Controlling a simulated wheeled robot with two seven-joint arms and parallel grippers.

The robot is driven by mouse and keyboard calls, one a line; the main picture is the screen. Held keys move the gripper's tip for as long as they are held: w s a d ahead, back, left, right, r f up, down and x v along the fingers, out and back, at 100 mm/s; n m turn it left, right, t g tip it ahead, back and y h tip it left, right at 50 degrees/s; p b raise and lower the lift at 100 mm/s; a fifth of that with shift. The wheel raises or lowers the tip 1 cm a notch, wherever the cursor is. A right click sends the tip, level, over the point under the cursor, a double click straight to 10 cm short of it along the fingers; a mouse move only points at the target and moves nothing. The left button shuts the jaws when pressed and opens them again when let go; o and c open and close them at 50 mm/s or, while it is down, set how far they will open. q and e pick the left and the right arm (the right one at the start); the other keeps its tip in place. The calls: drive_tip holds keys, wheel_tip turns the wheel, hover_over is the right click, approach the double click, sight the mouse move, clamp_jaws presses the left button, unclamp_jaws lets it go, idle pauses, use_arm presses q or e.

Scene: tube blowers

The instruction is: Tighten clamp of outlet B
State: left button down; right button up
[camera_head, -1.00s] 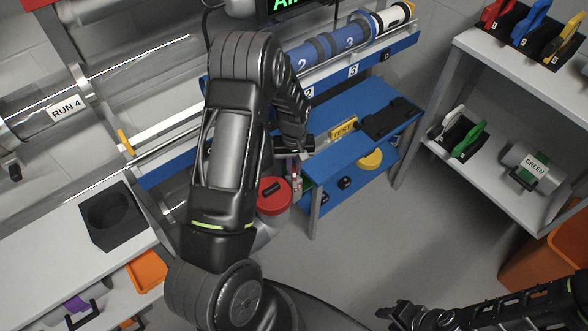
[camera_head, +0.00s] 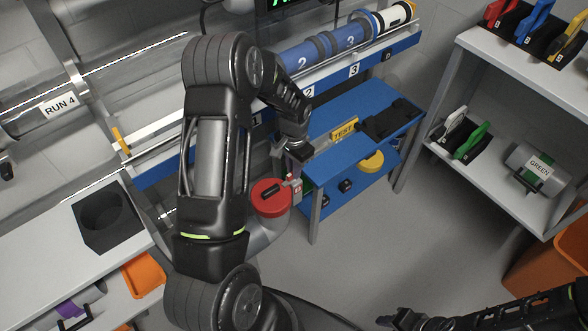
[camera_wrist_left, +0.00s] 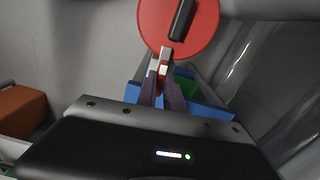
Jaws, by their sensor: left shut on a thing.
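A red round cap (camera_head: 270,197) with a black bar handle sits on a grey curved pipe (camera_head: 266,233) in the head view. It also shows at the top of the left wrist view (camera_wrist_left: 196,38). A small grey and red clamp piece (camera_head: 294,188) is at the cap's right edge. My left gripper (camera_wrist_left: 163,84) is shut on this clamp piece (camera_wrist_left: 164,58), just beside the cap. In the head view its fingers are largely hidden behind the wrist. No letter B is readable. My right gripper (camera_head: 392,320) is low at the right, away from the cap; its jaws are unclear.
A blue table (camera_head: 372,118) with a yellow TEST block (camera_head: 344,130) and a black tray stands behind the clamp. A shelf (camera_head: 500,178) with coloured handles stands at right. A pale bench (camera_head: 52,234) lies at left. The floor (camera_head: 395,240) between is clear.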

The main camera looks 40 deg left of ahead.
use_arm(q)
drive_tip(key=shift+m, duration=0.6)
drive_tip(key=c, duration=1.5)
unclamp_jaws()
drive_tip(key=shift+o, duration=0.2)
wheel_tip(320, 180, up, 8)
drive_tip(key=shift+f, duration=0.1)
